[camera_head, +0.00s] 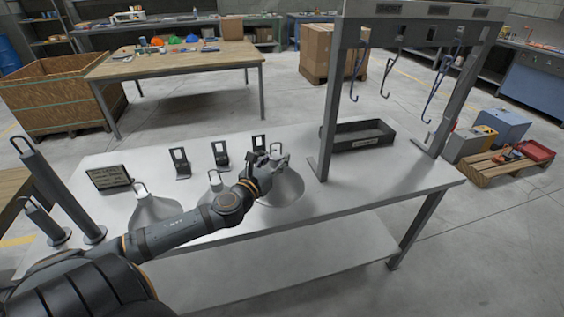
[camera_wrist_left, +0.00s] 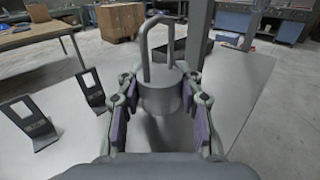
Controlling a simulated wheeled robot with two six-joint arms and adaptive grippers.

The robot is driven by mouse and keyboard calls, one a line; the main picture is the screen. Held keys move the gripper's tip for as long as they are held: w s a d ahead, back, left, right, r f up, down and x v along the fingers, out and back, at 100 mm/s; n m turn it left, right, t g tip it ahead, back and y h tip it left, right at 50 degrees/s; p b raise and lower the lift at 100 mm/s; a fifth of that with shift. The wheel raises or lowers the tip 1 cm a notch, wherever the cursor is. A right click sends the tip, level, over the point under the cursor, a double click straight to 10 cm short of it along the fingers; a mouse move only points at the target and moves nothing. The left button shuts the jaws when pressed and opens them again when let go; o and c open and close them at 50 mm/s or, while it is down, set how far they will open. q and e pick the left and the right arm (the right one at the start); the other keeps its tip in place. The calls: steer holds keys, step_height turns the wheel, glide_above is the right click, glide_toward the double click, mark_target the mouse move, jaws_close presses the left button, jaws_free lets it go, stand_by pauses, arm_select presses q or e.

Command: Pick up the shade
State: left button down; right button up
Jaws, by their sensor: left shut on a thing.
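A grey cone-shaped shade (camera_head: 284,190) stands on the metal table, on the right of the row of shades. My left gripper (camera_head: 270,158) is over its top and covers part of it. In the left wrist view, the fingers of my left gripper (camera_wrist_left: 160,115) are on both sides of the shade's round neck (camera_wrist_left: 159,97), shut on it. A wire loop (camera_wrist_left: 162,45) rises from the neck, upright between the fingers. I cannot tell whether the shade's rim is clear of the table. My right gripper is not in view.
Two more shades stand left, one pale (camera_head: 153,212) and one partly behind my arm (camera_head: 215,184). Several black stands (camera_head: 181,163) line the back. A black tray (camera_head: 345,143) lies under a grey rack (camera_head: 327,125) with hanging hooks (camera_head: 388,75). Tall cylinders (camera_head: 72,195) stand left.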

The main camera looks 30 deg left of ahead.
arm_select(q)
steer(key=s+d+r+p, duration=0.1)
steer(key=s+r+p, duration=0.2)
steer(key=s+p, duration=0.3)
steer(key=shift+s+d+r+p, duration=0.3)
steer(key=shift+s+d, duration=0.1)
steer(key=shift+s, duration=0.7)
